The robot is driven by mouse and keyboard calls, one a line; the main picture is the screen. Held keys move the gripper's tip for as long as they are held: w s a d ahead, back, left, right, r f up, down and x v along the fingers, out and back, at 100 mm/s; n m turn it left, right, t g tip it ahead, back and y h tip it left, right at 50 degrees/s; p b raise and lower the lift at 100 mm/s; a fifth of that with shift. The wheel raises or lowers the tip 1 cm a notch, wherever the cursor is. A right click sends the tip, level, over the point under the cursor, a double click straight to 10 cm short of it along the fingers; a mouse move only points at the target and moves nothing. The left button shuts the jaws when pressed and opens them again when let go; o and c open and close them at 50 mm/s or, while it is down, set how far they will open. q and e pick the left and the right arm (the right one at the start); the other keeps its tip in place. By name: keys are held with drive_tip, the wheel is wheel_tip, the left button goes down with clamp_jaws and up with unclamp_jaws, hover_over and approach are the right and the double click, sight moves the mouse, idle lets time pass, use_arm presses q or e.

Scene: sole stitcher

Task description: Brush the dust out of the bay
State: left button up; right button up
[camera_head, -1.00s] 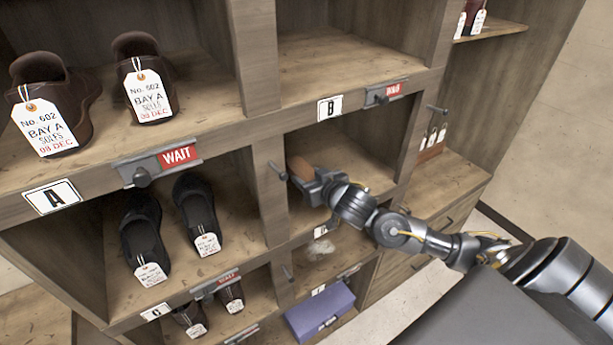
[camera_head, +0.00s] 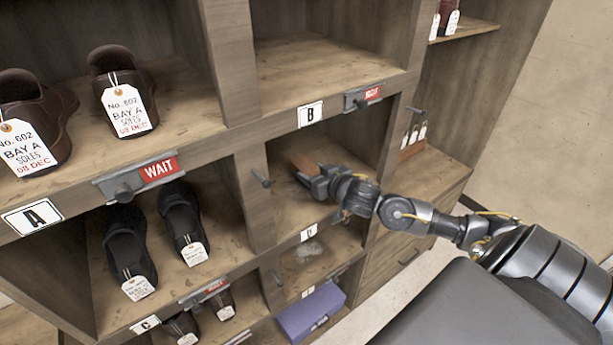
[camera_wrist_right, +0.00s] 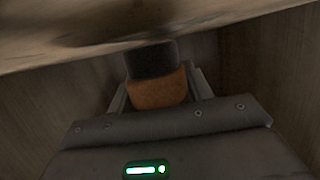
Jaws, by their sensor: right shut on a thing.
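My right gripper (camera_head: 312,178) is shut on a brush and reaches into the middle right bay (camera_head: 345,150), above the label that looks like D. The brush (camera_head: 304,163) has a brown wooden body; the wrist view shows its orange-brown part and dark end (camera_wrist_right: 153,62) between the fingers. A faint pale patch, perhaps dust (camera_head: 292,191), shows on this bay's floor beside the gripper. A clearer grey-white dusty patch (camera_head: 310,250) lies on the floor of the bay below. Whether the brush touches the floor cannot be told. My left gripper is not in view.
Wooden dividers bound the bay, and a peg (camera_head: 261,179) sticks out at its left. Tagged dark shoes (camera_head: 128,243) stand in the bays to the left. A purple box (camera_head: 312,312) is low down. The bay above, marked B (camera_head: 311,114), looks empty.

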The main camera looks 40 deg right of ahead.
sight(307, 194)
drive_tip(key=shift+d+f, duration=0.15)
drive_tip(key=shift+d, duration=2.35)
drive_tip(key=shift+s, duration=0.15)
drive_tip(key=shift+s+f, duration=0.15)
drive_tip(key=shift+s, duration=0.5)
drive_tip(key=shift+w+a+f, duration=0.1)
drive_tip(key=shift+a+f, duration=0.05)
drive_tip(key=shift+a, duration=1.95)
drive_tip(key=shift+a+f, duration=0.2)
drive_tip(key=shift+a, duration=1.8)
drive_tip(key=shift+a, duration=0.1)
drive_tip(key=shift+a+r, duration=0.1)
drive_tip(key=shift+a, duration=1.8)
